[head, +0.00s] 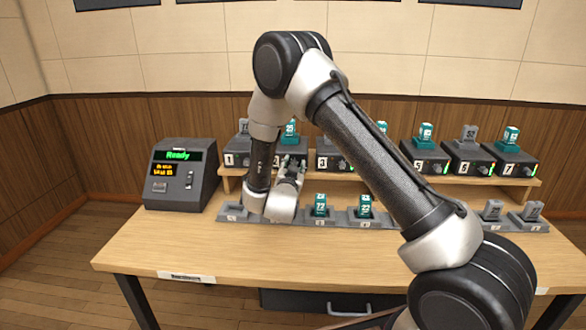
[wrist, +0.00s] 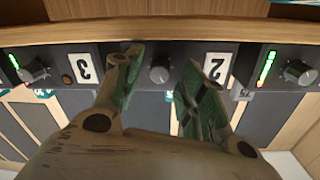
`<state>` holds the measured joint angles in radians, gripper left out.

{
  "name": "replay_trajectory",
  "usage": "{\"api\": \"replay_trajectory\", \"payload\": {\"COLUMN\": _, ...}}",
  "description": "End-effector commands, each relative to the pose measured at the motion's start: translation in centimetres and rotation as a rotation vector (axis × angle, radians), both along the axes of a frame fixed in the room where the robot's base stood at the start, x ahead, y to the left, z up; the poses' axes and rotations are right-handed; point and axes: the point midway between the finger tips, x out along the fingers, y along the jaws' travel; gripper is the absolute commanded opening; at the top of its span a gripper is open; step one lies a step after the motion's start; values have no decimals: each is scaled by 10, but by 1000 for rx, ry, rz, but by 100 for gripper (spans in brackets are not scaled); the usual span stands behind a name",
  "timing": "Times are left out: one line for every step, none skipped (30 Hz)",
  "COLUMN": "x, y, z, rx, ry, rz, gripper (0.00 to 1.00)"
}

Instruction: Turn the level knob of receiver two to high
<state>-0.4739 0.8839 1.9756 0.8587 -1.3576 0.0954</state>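Receiver two (head: 290,154) stands on the wooden shelf, partly hidden by my arm, with a teal pack on top. In the wrist view, which is upside down, its white label 2 (wrist: 217,67) is plain. Its dark round level knob (wrist: 160,74) is on the front panel to the left of that label. My gripper (wrist: 160,64) is open, its green-padded fingers on either side of the knob with gaps showing. Where the knob's pointer sits is too small to tell. Receiver two's level lights are not seen, probably behind the left finger.
Receiver three's label (wrist: 84,68) and knob (wrist: 34,70) are at the left, receiver one's knob (wrist: 300,73) at the right. A row of holders with packs lies below the shelf. A grey console reading "Ready" (head: 181,172) stands at the left. The table front (head: 250,255) is clear.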

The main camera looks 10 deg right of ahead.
Motion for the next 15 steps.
{"api": "replay_trajectory", "payload": {"x": 0, "y": 0, "z": 0, "rx": 0, "ry": 0, "rz": 0, "gripper": 41}}
{"api": "replay_trajectory", "payload": {"x": 0, "y": 0, "z": 0, "rx": 0, "ry": 1, "rz": 0, "gripper": 41}}
{"api": "replay_trajectory", "payload": {"x": 0, "y": 0, "z": 0, "rx": -1, "ry": 1, "rz": 0, "gripper": 41}}
{"api": "replay_trajectory", "payload": {"x": 0, "y": 0, "z": 0, "rx": -1, "ry": 1, "rz": 0, "gripper": 41}}
{"api": "replay_trajectory", "payload": {"x": 0, "y": 0, "z": 0, "rx": -1, "ry": 2, "rz": -1, "gripper": 41}}
{"api": "replay_trajectory", "payload": {"x": -1, "y": 0, "z": -1, "rx": -1, "ry": 1, "rz": 0, "gripper": 41}}
{"api": "replay_trajectory", "payload": {"x": -1, "y": 0, "z": -1, "rx": -1, "ry": 1, "rz": 0, "gripper": 41}}
{"api": "replay_trajectory", "payload": {"x": -3, "y": 1, "z": -1, "rx": 0, "ry": 2, "rz": 1, "gripper": 41}}
{"api": "replay_trajectory", "payload": {"x": -5, "y": 3, "z": -1, "rx": 0, "ry": 2, "rz": 1, "gripper": 41}}
{"api": "replay_trajectory", "payload": {"x": -9, "y": 4, "z": -1, "rx": 0, "ry": 3, "rz": 2, "gripper": 41}}
{"api": "replay_trajectory", "payload": {"x": -12, "y": 6, "z": -1, "rx": -1, "ry": 4, "rz": 2, "gripper": 41}}
{"api": "replay_trajectory", "payload": {"x": -19, "y": 8, "z": -1, "rx": -2, "ry": 4, "rz": 3, "gripper": 41}}
{"api": "replay_trajectory", "payload": {"x": -24, "y": 10, "z": 0, "rx": -2, "ry": 3, "rz": 3, "gripper": 41}}
{"api": "replay_trajectory", "payload": {"x": -30, "y": 12, "z": 0, "rx": -2, "ry": 3, "rz": 3, "gripper": 41}}
{"api": "replay_trajectory", "payload": {"x": -39, "y": 16, "z": 0, "rx": -1, "ry": 3, "rz": 4, "gripper": 41}}
